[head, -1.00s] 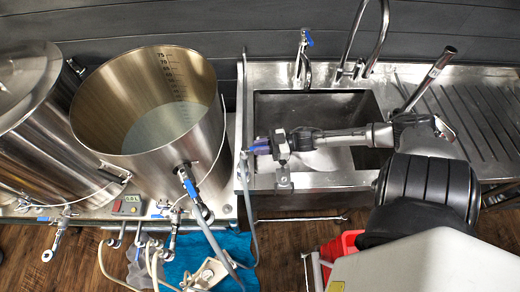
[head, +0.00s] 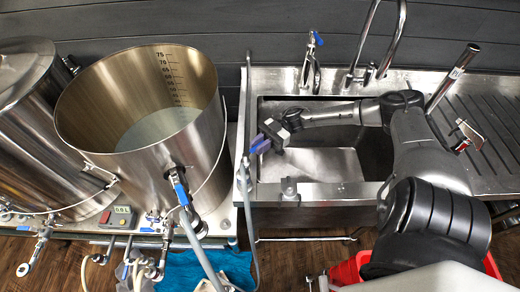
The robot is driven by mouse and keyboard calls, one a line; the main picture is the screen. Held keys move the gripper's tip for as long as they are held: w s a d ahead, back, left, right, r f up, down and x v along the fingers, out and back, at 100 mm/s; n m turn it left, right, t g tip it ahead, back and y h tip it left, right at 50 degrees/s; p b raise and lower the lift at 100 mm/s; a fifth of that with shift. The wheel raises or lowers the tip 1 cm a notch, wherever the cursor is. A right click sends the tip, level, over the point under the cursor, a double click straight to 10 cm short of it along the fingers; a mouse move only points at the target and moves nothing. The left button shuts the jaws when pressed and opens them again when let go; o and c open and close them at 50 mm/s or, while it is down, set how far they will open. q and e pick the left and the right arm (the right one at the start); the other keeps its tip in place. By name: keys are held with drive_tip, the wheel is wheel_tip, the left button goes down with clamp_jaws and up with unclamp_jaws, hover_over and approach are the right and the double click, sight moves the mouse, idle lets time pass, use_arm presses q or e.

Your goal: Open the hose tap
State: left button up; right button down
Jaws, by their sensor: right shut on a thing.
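The wall tap with a blue lever (head: 313,46) stands behind the sink's left part, its spout over the basin. A grey hose (head: 252,215) runs up from the floor to the sink's left rim. My right gripper (head: 258,146) is at that rim, its blue-purple fingers closed at the upper end of the hose. The fingers hide most of what they hold. It is well in front of the wall tap and apart from it. My left gripper is out of view.
The steel sink (head: 335,190) has a tall curved faucet (head: 371,40) at the back. An open kettle (head: 140,175) with a blue-handled valve (head: 181,190) stands to the left. A ribbed drainboard (head: 490,135) lies right. A red container (head: 347,271) is below.

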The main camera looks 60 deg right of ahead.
idle(0.4)
drive_tip(key=c, duration=1.1)
unclamp_jaws()
drive_tip(key=shift+o, duration=0.2)
drive_tip(key=shift+d, duration=0.1)
drive_tip(key=shift+s+d, duration=0.1)
drive_tip(key=shift+d, duration=0.2)
drive_tip(key=v, duration=0.6)
drive_tip(key=shift+d, duration=0.35)
